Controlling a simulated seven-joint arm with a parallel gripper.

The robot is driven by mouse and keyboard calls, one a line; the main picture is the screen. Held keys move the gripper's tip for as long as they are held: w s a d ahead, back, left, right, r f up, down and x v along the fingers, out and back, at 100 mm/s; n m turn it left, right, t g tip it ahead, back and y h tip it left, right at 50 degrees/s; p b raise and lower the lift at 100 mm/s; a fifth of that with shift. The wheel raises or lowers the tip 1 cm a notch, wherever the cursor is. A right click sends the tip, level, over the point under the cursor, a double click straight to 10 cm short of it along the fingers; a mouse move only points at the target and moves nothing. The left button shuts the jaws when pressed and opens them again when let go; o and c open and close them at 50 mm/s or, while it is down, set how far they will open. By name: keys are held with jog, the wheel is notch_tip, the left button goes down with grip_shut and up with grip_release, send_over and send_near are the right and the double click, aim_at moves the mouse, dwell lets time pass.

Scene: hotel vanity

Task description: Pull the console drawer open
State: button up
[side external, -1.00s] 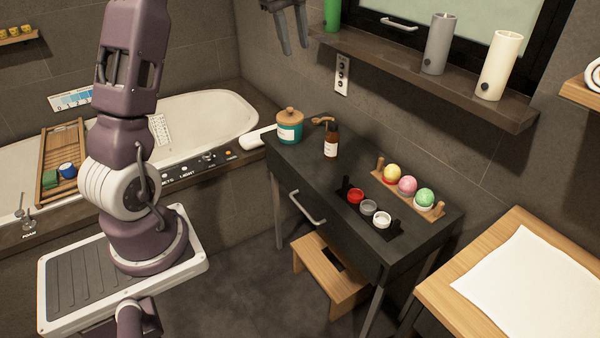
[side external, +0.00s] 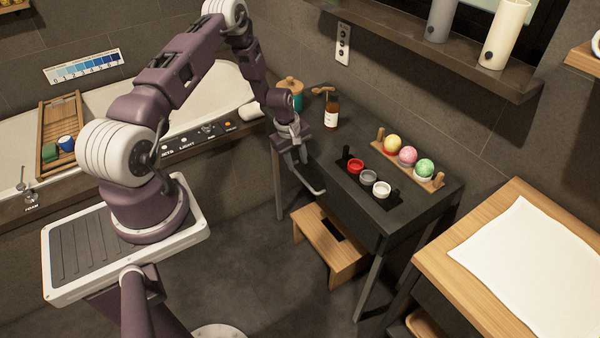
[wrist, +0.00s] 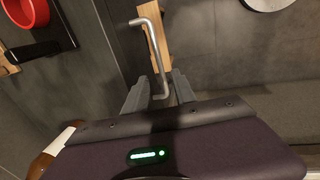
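The dark console (side external: 425,190) stands against the wall, with its drawer front (side external: 345,222) facing me; the drawer looks closed. A grey bar handle (side external: 318,187) sticks out from the drawer front. My gripper (side external: 292,167) points down at the handle's left end in the side view, which it partly hides. In the wrist view, my gripper's fingers (wrist: 159,92) are apart, with one end of the handle (wrist: 153,45) between them. I see gaps beside the bar, and whether either finger touches it is unclear.
A wooden stool (side external: 328,245) stands below the drawer. On the console are a brown bottle (side external: 331,114), a teal jar (side external: 294,92), small pots (side external: 369,178) and a rack with coloured balls (side external: 407,156). The floor in front is clear.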

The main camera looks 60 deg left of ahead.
aim_at(301, 176)
jog(key=f, duration=0.3)
jog(key=w+f, duration=0.1)
jog(key=f, duration=0.2)
jog(key=shift+w+f, duration=0.1)
grip_shut()
dwell(1.1)
